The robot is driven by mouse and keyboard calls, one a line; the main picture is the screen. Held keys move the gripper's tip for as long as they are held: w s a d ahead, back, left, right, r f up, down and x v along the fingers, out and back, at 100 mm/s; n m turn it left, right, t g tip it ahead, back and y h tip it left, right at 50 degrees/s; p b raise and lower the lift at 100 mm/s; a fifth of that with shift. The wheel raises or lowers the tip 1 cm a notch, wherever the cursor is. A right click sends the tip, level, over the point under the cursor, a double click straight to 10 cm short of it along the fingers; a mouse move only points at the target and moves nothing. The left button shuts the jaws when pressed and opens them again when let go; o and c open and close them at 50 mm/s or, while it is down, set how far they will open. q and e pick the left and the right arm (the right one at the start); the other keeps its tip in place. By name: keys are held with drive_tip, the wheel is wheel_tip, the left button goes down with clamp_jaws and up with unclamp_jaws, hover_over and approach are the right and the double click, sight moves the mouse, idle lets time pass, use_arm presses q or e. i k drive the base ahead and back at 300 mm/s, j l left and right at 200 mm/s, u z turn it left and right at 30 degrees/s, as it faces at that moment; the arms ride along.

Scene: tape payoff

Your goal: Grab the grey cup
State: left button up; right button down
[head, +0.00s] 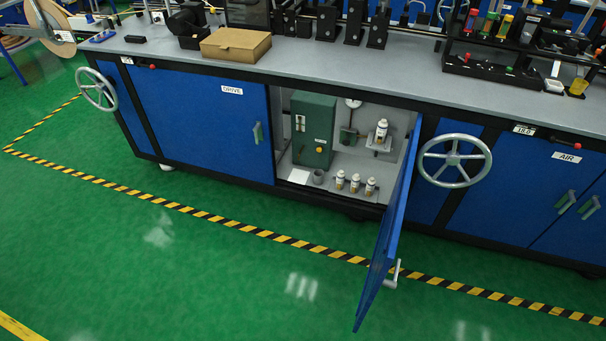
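A small grey cup (318,177) stands on the floor of the open cabinet (345,187), near its front edge. It is between a white card (299,176) on its left and several small white bottles (355,183) on its right. A green box (312,130) stands behind it. Neither of my grippers shows in the head view.
The blue cabinet door (389,235) stands swung outward on the right of the opening. Handwheels (454,161) stick out from the bench front. The bench top (330,60) holds a cardboard box (236,45) and black fixtures. The green floor (200,260) in front is clear.

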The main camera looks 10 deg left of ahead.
sight(318, 173)
drive_tip(key=i+j+z, duration=0.1)
drive_tip(key=j, duration=0.3)
drive_tip(key=i+j+z, duration=0.1)
drive_tip(key=j, duration=0.3)
drive_tip(key=i+j+z, duration=0.1)
drive_tip(key=j, duration=0.3)
drive_tip(key=i+j+z, duration=0.1)
drive_tip(key=i+j, duration=0.15)
drive_tip(key=j, duration=0.2)
